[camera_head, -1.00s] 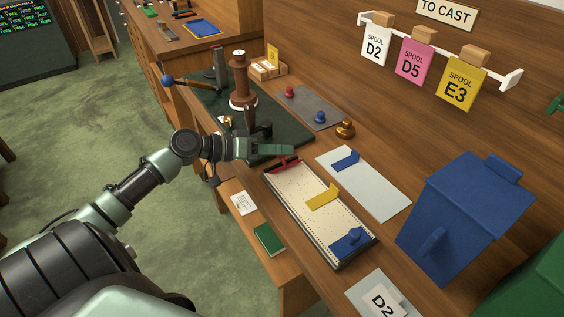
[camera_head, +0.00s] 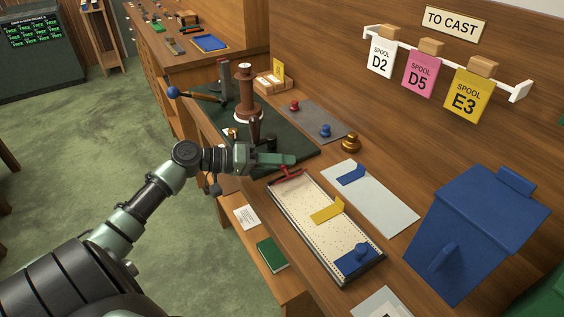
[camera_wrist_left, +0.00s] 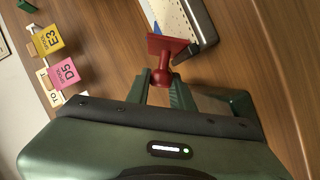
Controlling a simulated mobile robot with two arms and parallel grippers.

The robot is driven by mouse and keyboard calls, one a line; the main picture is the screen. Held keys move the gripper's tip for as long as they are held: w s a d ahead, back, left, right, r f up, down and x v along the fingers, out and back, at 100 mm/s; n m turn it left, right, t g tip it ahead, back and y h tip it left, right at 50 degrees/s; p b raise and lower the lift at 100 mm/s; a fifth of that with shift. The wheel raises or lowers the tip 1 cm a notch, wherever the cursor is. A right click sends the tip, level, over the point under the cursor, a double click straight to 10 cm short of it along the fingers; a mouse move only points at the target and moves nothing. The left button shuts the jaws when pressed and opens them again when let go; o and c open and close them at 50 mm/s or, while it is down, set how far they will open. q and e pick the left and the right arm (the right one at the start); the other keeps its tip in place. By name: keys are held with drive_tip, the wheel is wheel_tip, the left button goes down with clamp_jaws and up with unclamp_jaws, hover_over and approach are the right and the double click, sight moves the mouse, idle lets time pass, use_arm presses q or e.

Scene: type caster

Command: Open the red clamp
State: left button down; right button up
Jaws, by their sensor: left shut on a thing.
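The red clamp (camera_head: 287,177) is at the far short end of the cream perforated tray (camera_head: 270,196). In the left wrist view the clamp (camera_wrist_left: 166,46) shows as a red plate with a rounded knob, beside the tray's dark edge. My left gripper (camera_head: 293,161) reaches in from the left at that end. In the wrist view its fingers (camera_wrist_left: 161,86) are on both sides of the clamp's knob, shut on it. The fingers partly hide the knob. My right gripper is in neither view.
A yellow piece (camera_head: 327,210) and a blue clamp (camera_head: 359,258) are on the tray. A pale plate with a blue piece (camera_head: 353,174) lies to the right. A brass knob (camera_head: 350,143) and brown spool (camera_head: 244,95) stand beyond. A blue bin (camera_head: 470,240) stands at right.

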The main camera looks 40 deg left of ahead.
use_arm(q)
drive_tip(key=c, duration=1.2)
unclamp_jaws()
drive_tip(key=shift+c, duration=0.2)
drive_tip(key=shift+s+a, duration=0.4)
drive_tip(key=b+v, duration=0.1)
drive_tip(key=v, duration=0.5)
drive_tip(key=shift+s+a+r, duration=0.2)
drive_tip(key=shift+s+a, duration=0.05)
drive_tip(key=shift+a, duration=0.05)
